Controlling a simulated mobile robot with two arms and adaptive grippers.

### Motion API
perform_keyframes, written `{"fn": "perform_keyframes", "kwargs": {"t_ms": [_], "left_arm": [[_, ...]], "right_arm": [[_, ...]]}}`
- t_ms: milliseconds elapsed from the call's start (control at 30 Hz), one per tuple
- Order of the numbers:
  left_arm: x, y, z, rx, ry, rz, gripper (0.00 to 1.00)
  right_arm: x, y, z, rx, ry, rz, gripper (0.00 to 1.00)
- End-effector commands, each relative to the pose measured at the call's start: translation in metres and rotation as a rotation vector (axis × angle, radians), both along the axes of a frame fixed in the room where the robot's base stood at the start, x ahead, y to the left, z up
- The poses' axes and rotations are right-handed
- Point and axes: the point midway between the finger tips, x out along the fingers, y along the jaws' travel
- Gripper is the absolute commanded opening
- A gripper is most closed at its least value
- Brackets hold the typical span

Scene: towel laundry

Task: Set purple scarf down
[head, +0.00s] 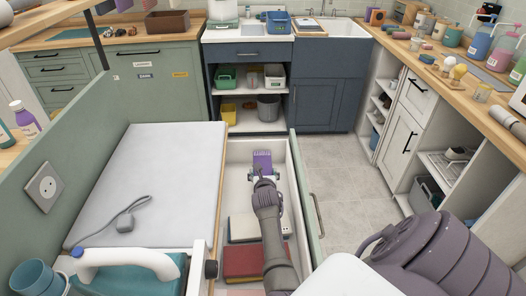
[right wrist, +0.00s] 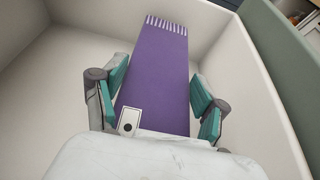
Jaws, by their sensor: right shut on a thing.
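The purple scarf (head: 262,159) is in the far part of the open drawer (head: 297,200) in the head view. It is a flat folded strip with a white fringe at its far end in the right wrist view (right wrist: 160,62). A small white tag with a dark dot shows at its near end. My right gripper (head: 263,175) reaches down into the drawer and is shut on the scarf, with teal finger pads on both sides of it. I cannot tell whether the scarf touches the drawer floor. My left gripper is not in view.
The floor on the right is clear.

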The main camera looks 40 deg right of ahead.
Motion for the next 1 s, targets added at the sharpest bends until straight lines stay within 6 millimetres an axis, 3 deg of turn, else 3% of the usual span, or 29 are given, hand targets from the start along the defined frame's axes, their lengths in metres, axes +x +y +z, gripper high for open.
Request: {"fn": "perform_keyframes", "kwargs": {"t_ms": [267, 1000], "left_arm": [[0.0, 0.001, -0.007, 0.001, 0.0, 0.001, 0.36], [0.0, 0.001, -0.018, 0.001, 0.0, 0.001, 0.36]], "right_arm": [[0.001, 0.001, -0.036, 0.002, -0.001, 0.0, 0.37], [0.0, 0.0, -0.051, 0.0, 0.0, 0.0, 0.37]]}}
